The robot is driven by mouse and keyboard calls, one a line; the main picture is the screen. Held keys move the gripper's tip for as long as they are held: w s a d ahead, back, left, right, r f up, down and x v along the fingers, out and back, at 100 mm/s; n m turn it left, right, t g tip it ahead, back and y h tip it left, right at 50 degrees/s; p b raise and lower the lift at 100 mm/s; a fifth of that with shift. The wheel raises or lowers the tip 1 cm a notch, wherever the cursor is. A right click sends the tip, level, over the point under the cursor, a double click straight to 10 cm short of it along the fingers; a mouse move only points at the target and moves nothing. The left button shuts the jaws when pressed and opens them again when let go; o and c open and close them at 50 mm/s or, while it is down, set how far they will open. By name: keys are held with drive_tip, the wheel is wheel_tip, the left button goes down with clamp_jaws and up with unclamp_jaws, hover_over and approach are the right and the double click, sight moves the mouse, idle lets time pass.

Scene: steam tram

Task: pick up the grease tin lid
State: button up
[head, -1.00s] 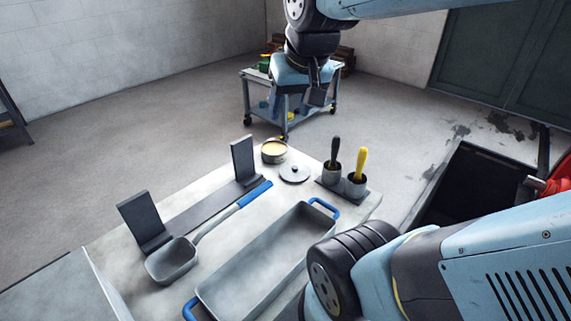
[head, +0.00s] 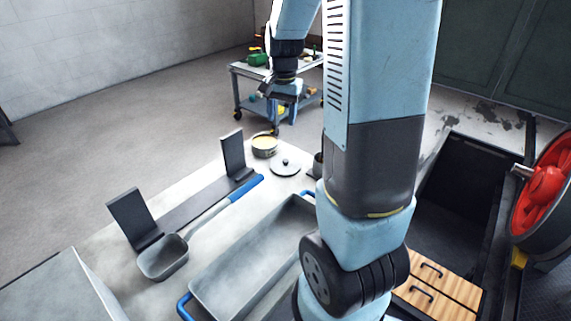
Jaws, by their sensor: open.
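The grease tin lid (head: 280,169) is a round grey disc with a dark knob. It lies flat on the pale bench top, beside the open tin (head: 265,148) of yellowish grease and apart from it. My gripper (head: 266,92) hangs in the air above and behind the lid in the picture, with the cart in the background. It is open and holds nothing that I can see; its fingers are small in this view.
A long grey tray (head: 240,262) with blue handles and a blue-handled scoop (head: 165,257) lie in front. A dark upright bracket (head: 233,155) stands left of the tin. My arm hides the bench's right side and most of the holder cups (head: 318,165). A cart (head: 240,72) stands behind.

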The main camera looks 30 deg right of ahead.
drive_tip(key=m, duration=0.1)
hover_over(285, 160)
wheel_tip(285, 160, down, 4)
drive_tip(key=shift+g, duration=0.4)
wheel_tip(285, 160, down, 14)
drive_tip(key=shift+s+f, duration=0.1)
clamp_jaws()
idle(0.6)
